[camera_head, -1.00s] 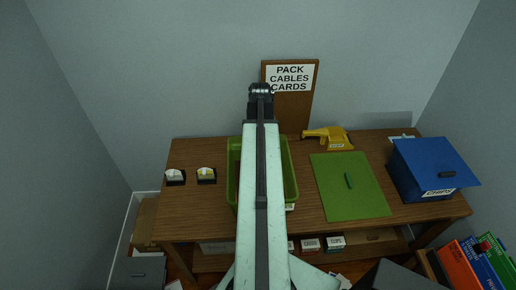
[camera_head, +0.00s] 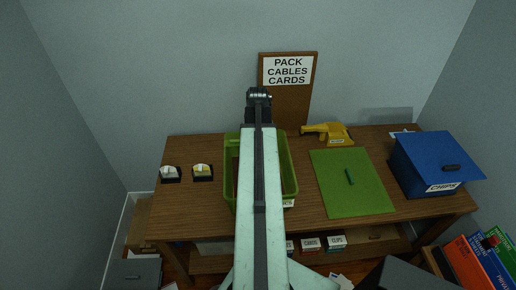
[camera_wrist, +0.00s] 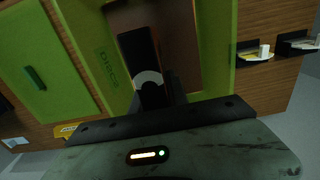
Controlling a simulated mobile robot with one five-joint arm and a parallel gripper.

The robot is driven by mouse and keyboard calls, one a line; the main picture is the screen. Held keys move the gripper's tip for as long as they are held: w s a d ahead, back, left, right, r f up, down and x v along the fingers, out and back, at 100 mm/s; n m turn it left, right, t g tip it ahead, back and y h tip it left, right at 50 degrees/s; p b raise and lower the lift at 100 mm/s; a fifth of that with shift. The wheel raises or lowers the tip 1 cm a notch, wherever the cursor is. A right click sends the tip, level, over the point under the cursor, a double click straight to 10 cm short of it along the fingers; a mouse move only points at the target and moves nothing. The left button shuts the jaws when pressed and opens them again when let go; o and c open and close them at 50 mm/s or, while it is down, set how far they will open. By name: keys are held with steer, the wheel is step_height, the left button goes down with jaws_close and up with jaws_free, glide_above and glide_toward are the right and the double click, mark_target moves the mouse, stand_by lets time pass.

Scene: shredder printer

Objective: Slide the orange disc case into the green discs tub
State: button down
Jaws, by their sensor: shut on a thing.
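The green discs tub (camera_head: 230,172) stands on the table, its middle covered by my arm in the head view. In the wrist view its green rim (camera_wrist: 218,45) surrounds a brown interior, and lettering shows on one side. My gripper (camera_wrist: 157,98) is shut on a dark case with a thin orange edge and a pale half-round mark, which I take as the orange disc case (camera_wrist: 139,52). The case overlaps the tub's opening in the wrist view; I cannot tell how deep it is. My gripper is hidden in the head view.
A green board with a dark handle (camera_head: 368,196) lies right of the tub. Two small black holders (camera_head: 203,178) sit left. A sign board (camera_head: 288,105) stands behind.

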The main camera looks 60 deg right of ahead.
step_height(320, 180, down, 15)
steer(key=b, duration=1.4)
steer(key=c, duration=1.2)
jaws_free()
steer(key=shift+r, duration=0.1)
step_height(320, 180, up, 8)
steer(key=p, duration=0.8)
